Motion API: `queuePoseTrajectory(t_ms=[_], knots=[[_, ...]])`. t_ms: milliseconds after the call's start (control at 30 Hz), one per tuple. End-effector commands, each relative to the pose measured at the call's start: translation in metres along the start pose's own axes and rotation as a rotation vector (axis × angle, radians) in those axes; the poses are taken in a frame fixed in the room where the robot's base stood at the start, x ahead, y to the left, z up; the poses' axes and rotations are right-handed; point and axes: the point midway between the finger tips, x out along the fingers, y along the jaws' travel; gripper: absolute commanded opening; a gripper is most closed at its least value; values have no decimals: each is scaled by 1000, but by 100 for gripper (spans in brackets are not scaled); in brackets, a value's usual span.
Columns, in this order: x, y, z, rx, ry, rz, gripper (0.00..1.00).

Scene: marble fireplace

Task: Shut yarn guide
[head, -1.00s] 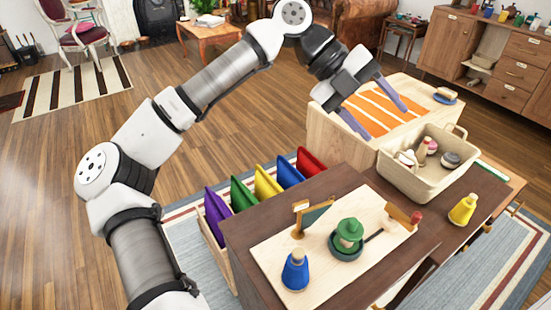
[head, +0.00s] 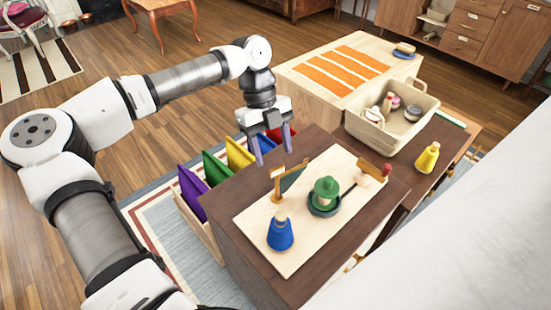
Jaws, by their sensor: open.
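A small wooden post with an arm and a dark green panel, which seems to be the yarn guide (head: 277,188), stands at the back left of a pale board (head: 262,212). Its panel slants away to the right of the post, so it looks partly open; the exact angle is hard to tell. My gripper (head: 272,153) points down with its fingers apart and nothing between them. It is above and behind the guide in the head view, near the cabinet's back edge, and appears apart from it.
On the board stand a blue cone-shaped figure (head: 280,235), a green-hatted figure (head: 325,192) in a dark dish and a wooden block (head: 374,170). A beige basket (head: 392,121) and a yellow figure (head: 427,157) are to the right. Coloured dividers (head: 217,169) stand left of the cabinet.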

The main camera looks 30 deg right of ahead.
Motion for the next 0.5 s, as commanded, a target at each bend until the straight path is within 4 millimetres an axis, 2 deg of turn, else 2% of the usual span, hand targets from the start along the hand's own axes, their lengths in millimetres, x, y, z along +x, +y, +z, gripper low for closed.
queuePoseTrajectory(t_ms=[100,200,500], knots=[[19,0,-1,2,3,0,58],[30,0,-1,1,2,-1,58],[40,0,0,1,0,-2,58]])
